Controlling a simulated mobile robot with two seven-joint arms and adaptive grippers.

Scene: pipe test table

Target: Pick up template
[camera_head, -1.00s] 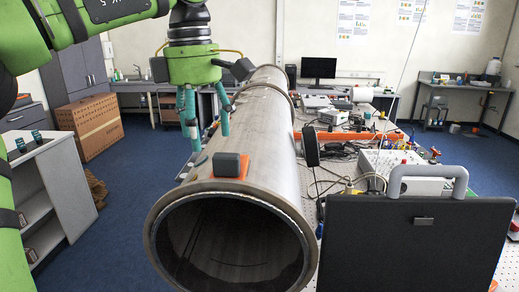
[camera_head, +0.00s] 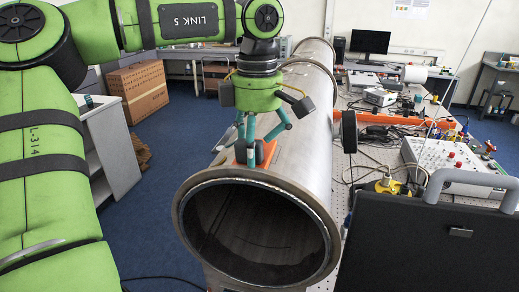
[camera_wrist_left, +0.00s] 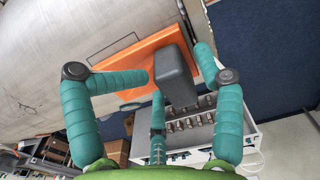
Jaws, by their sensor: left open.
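The template is an orange plate (camera_head: 240,154) with a dark grey block handle, lying on top of the large metal pipe (camera_head: 305,150) near its open front end. It also shows in the left wrist view (camera_wrist_left: 128,66), with the handle (camera_wrist_left: 175,76) standing up from it. My left gripper (camera_head: 258,150) is just above the template, its teal fingers pointing down and spread about the handle. In the left wrist view the fingers (camera_wrist_left: 170,75) are open, around and beside the handle; I cannot tell whether any touches it. My right gripper is not in view.
A black case (camera_head: 420,245) with a grey handle stands at the right front. Cables, boxes and instruments crowd the perforated table right of the pipe. A white shelf unit (camera_head: 112,145) stands on the left. Blue floor lies open between shelf and pipe.

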